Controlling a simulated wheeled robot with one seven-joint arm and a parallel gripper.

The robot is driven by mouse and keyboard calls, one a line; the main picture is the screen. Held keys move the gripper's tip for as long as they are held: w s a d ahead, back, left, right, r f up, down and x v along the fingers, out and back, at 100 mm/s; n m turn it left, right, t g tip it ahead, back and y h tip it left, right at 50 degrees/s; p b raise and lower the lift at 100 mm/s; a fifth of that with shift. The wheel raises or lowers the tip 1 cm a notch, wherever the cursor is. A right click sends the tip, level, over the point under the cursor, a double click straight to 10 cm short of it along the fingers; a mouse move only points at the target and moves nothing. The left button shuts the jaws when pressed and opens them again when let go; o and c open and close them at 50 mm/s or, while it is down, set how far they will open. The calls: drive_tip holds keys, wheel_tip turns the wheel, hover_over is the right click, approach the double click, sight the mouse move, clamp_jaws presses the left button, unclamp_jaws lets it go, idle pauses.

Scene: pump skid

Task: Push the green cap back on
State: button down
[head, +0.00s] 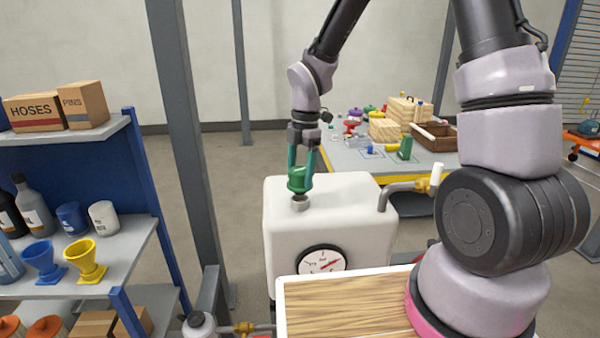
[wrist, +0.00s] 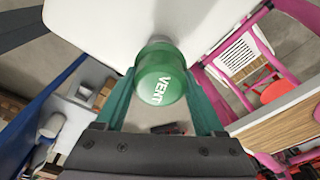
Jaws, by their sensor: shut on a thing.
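My gripper (head: 301,170) is shut on the green cap (head: 298,183), with one finger on each side of it. The cap is just above a short grey neck (head: 300,203) on top of the white tank (head: 328,208). I cannot tell whether the cap touches the neck's rim. In the wrist view the green cap (wrist: 161,76), marked VENT, sits between my green fingers (wrist: 160,98). The white tank top (wrist: 125,22) is behind it, and the cap hides most of the neck.
A pipe with a pale-handled tap (head: 410,187) stands at the tank's right. A dial gauge (head: 320,262) is on its front. A shelf with cups and bottles (head: 110,235) stands left, beside a grey post (head: 180,130). A table with several items (head: 352,160) is behind.

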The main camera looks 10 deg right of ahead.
sight(300, 184)
drive_tip(key=shift+f, duration=1.75)
idle(0.6)
unclamp_jaws()
drive_tip(key=r, duration=0.6)
drive_tip(key=d+r, duration=0.1)
drive_tip(key=r, duration=0.3)
drive_tip(key=shift+w, duration=0.4)
drive_tip(key=shift+d+r, duration=0.1)
drive_tip(key=shift+r, duration=0.3)
